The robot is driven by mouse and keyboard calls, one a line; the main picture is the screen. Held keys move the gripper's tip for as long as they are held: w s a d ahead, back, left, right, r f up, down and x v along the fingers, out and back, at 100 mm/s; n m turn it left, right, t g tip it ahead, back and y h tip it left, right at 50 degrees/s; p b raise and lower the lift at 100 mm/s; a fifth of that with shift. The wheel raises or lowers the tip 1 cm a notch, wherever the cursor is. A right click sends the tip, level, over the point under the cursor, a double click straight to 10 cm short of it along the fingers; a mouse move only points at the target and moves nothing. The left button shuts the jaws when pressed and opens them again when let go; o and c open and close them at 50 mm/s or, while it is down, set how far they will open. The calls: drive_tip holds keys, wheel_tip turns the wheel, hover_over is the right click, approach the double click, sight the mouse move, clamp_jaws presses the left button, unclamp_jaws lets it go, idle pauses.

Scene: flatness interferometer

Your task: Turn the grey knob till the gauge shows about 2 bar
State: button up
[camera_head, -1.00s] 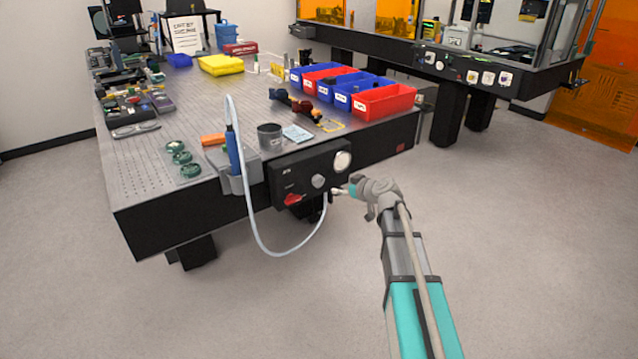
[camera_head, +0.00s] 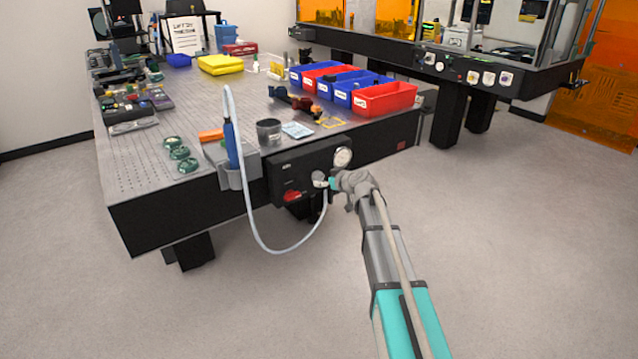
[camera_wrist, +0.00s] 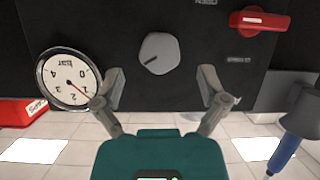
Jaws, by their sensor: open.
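The grey knob (camera_wrist: 158,53) is a rounded, many-sided dial with a dark pointer line, on the front of a black panel (camera_wrist: 110,25). My gripper (camera_wrist: 160,84) is open and empty, its two fingers spread wide on either side below the knob in the wrist view, not visibly touching it. The round white gauge (camera_wrist: 68,80) stands left of the knob, upside down in this view. Its red needle points to the lower right, near the 1 to 2 side; the exact reading is too small to tell. In the head view, my gripper (camera_head: 334,183) is right beside the knob (camera_head: 319,179).
A red lever (camera_wrist: 258,20) is at the upper right of the panel in the wrist view. A blue-handled tool (camera_head: 231,146) sits in a grey holder, its pale hose (camera_head: 249,215) looping below the panel. Red and blue bins (camera_head: 384,99) stand on the table above.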

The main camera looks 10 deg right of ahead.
sight(320, 178)
drive_tip(key=shift+b+x, duration=0.55)
drive_tip(key=shift+x, duration=1.5)
drive_tip(key=c, duration=1.1)
drive_tip(key=shift+d+m, duration=0.1)
drive_tip(key=shift+m, duration=0.2)
drive_tip(key=shift+c, duration=0.2)
drive_tip(key=o, duration=1.1)
drive_tip(key=shift+o, duration=0.2)
